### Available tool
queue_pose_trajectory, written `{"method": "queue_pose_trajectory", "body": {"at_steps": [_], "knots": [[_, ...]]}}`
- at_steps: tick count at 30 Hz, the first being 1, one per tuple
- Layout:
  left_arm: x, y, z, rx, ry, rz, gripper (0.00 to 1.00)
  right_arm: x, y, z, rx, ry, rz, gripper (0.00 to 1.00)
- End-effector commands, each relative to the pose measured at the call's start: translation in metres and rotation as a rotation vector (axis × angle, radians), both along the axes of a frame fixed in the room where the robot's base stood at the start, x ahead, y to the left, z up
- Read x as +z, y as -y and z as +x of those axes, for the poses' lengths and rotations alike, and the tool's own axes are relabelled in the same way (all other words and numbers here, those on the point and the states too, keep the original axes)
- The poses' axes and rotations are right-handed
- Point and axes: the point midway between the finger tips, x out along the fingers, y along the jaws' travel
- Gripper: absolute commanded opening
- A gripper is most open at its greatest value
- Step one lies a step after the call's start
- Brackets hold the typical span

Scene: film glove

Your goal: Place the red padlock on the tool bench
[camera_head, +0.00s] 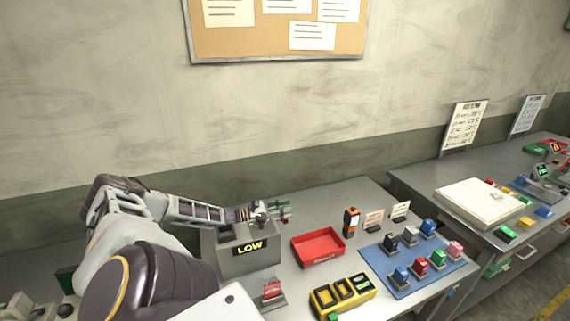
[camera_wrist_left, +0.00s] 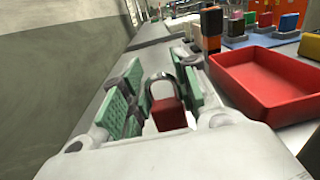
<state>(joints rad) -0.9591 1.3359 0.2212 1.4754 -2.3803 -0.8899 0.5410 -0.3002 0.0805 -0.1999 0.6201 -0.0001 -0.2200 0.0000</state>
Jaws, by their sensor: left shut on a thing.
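My left gripper (camera_head: 281,211) reaches over the near grey bench (camera_head: 336,199), just above and right of the grey box labelled LOW. In the left wrist view its green-padded fingers (camera_wrist_left: 155,100) are shut on the red padlock (camera_wrist_left: 169,115). The padlock has a red body and a grey shackle, and the shackle faces away from the wrist. In the head view only a bit of red shows at the fingertips. A second grey bench (camera_head: 420,181) stands at the right; I cannot tell which one is the tool bench. My right gripper is not in view.
The grey LOW box (camera_head: 236,264) and a red tray (camera_head: 318,248) stand near the gripper. A yellow-black holder (camera_head: 341,295) lies in front. The right bench carries a white case (camera_head: 482,204).

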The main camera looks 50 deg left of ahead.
Motion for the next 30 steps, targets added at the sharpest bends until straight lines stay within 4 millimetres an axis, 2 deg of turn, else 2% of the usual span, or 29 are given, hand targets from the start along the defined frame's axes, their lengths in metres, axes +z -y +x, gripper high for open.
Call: {"method": "queue_pose_trajectory", "body": {"at_steps": [9,28,29,30], "knots": [[-0.025,0.000,0.000,0.000,0.001,0.000,0.00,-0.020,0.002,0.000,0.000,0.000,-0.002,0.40],[-0.031,0.000,0.000,0.000,0.000,0.000,0.00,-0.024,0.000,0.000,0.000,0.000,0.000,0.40],[-0.031,0.000,0.000,0.000,-0.001,0.000,0.34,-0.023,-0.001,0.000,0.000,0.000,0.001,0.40],[-0.031,0.000,0.000,0.000,-0.001,0.000,0.39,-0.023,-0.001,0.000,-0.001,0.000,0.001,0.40]]}}
